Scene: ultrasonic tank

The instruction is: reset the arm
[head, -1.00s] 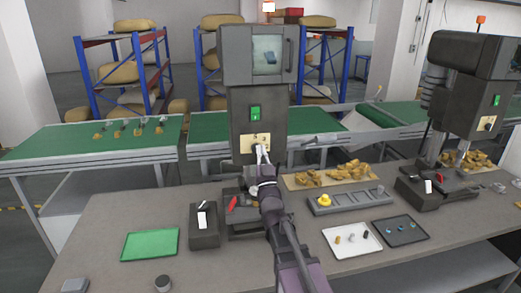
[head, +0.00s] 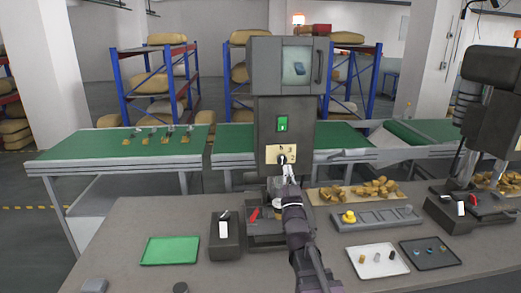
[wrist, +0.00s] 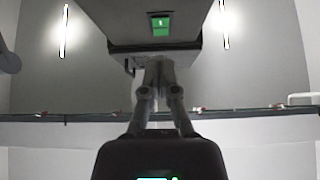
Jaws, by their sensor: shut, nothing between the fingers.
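My gripper (head: 286,162) is shut and empty. In the head view it is in front of the cream panel (head: 273,154) on the column of the grey machine (head: 283,110). I cannot tell whether it touches the panel, as the fingers cover part of it. In the wrist view the closed fingers (wrist: 159,72) point up towards the machine's underside, with the green switch (wrist: 160,26) beyond them. My arm reaches up from the bottom of the head view, over the bench.
The grey bench (head: 135,225) holds a green tray (head: 170,251), a dark switch box (head: 224,238), a white tray (head: 377,263) and a dark tray (head: 430,253). A second machine (head: 488,120) stands right. A green conveyor (head: 110,143) runs behind.

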